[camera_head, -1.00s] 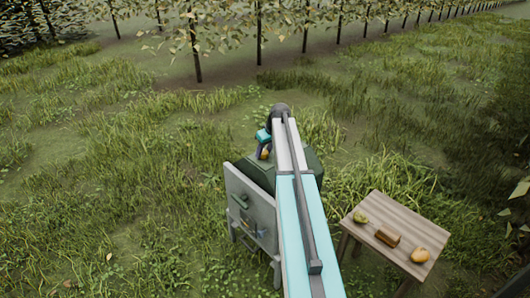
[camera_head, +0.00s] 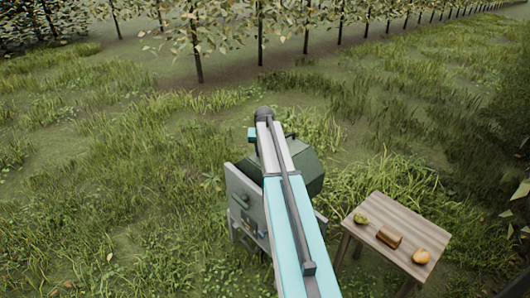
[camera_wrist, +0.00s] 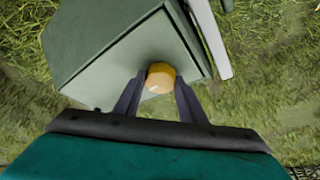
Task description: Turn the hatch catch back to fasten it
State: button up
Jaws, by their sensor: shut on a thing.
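My gripper (camera_wrist: 160,80) is shut on a yellow-orange round thing (camera_wrist: 160,76), held between two dark fingers. I cannot tell whether it is a fruit or a knob. It appears in front of the dark green box (camera_wrist: 110,60) in the wrist view. In the head view a teal part of my gripper shows left of my arm's end; the fingers are hidden. The green box (camera_head: 308,165) stands behind the grey upright panel (camera_head: 238,182). A small green bar (camera_head: 240,201) sits on the panel's face. I cannot make out for sure which part is the hatch catch.
Grass lies all around. A tree row (camera_head: 260,30) runs along the back.

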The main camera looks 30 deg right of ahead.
jog(key=shift+m, duration=0.3)
jog(key=o, duration=1)
jog(key=shift+o, duration=0.2)
jog(key=shift+r, duration=0.1)
jog(key=b+v, duration=0.1)
jog(key=v, duration=1.2)
jog(key=shift+a+r+b, duration=0.15)
jog(key=shift+r+b, duration=0.15)
jog(key=shift+a, duration=0.1)
